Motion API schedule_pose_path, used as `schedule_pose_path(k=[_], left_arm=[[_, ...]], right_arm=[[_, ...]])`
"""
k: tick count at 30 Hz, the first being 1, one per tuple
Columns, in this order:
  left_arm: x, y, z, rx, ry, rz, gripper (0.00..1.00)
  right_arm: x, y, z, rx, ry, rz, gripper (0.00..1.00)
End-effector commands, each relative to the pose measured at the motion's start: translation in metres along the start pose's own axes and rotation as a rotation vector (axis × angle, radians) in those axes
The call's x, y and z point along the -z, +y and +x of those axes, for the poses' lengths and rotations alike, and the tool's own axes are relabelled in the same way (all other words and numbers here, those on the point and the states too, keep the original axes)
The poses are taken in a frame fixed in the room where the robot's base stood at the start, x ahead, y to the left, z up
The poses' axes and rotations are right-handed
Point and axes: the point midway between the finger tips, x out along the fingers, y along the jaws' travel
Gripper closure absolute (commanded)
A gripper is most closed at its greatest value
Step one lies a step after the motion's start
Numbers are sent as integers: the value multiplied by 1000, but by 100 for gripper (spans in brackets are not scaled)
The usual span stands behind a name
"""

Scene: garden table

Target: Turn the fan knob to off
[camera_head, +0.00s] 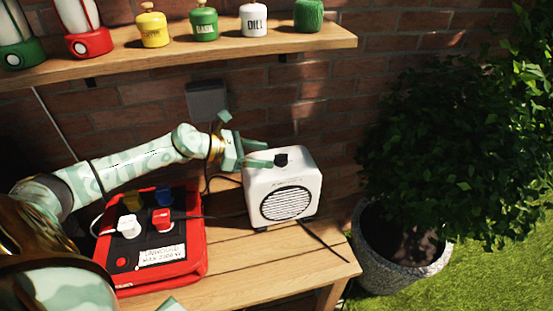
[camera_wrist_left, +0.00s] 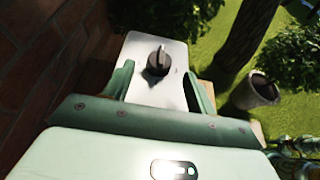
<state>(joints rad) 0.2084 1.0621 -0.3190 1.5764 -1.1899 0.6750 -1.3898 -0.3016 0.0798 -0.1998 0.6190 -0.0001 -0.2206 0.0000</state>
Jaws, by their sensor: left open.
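The white fan (camera_head: 283,188) stands upright on the wooden table, its round grille facing the front. Its dark knob (camera_head: 281,160) sits on the top face. In the left wrist view the knob (camera_wrist_left: 159,62) shows with a raised grip bar. My left gripper (camera_head: 268,153) is open at the left edge of the fan's top. In the left wrist view its fingers (camera_wrist_left: 160,88) lie on either side of the white top, with the knob ahead between them and apart from both. The knob's markings are too small to read. My right gripper is not in clear view.
A red power box (camera_head: 190,262) with several plugs stands on the table (camera_head: 240,270) left of the fan. A shelf (camera_head: 200,56) with jars and lanterns runs above. A potted bush (camera_head: 395,255) stands to the right. A brick wall is behind.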

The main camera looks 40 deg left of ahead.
Motion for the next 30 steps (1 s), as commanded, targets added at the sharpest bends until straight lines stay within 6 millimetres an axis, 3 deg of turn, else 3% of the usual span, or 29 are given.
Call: schedule_pose_path(k=[3, 7, 18, 19, 24, 30], left_arm=[[-2, 0, 24, 0, -4, 0, 43], [0, 0, 40, -1, -2, -2, 43], [0, 0, 47, -1, 0, -1, 43], [0, 0, 47, -1, 0, -1, 46], [0, 0, 47, -1, 0, -1, 88], [-1, 0, 46, -7, 0, -3, 88]], right_arm=[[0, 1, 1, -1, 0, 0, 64], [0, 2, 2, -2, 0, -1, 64], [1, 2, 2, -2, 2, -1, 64], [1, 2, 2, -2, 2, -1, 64], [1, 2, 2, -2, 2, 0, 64], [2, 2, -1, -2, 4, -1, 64]])
